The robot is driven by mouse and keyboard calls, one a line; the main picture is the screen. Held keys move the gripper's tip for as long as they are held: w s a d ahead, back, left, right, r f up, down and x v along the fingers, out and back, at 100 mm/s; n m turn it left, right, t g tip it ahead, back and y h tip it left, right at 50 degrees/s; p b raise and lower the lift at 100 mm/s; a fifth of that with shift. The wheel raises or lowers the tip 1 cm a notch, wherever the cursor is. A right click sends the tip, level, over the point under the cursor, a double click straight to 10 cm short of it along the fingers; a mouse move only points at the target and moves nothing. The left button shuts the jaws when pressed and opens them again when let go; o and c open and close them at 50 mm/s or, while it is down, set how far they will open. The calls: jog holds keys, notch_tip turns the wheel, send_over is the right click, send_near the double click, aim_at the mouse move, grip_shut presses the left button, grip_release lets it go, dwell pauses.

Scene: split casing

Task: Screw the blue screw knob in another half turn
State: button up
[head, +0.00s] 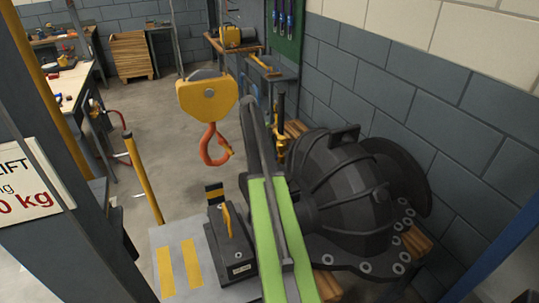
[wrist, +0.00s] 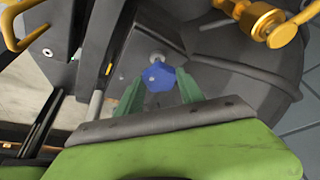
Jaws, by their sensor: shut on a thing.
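The blue screw knob (wrist: 159,78) shows near the middle of the wrist view, with a small pale metal piece just above it. My gripper (wrist: 157,88) has its two green fingers on the knob's left and right sides and is shut on it. The knob sits against the dark grey casing (wrist: 235,65). In the head view the large dark ribbed casing (head: 345,195) stands at the right. There my green arm reaches in front of its left side, and the knob and the fingertips are hidden.
A brass-coloured fitting (wrist: 262,22) stands to the upper right of the knob. A yellow crane block with an orange hook (head: 214,145) hangs left of the casing. A dark box with a yellow handle (head: 232,245) stands left of my arm. The grey block wall is close behind the casing.

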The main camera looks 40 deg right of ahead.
dwell(0.4)
jog(key=o, duration=1.4)
jog(key=shift+r, duration=0.1)
jog(key=p+v, duration=0.7)
jog(key=shift+w+r, duration=0.1)
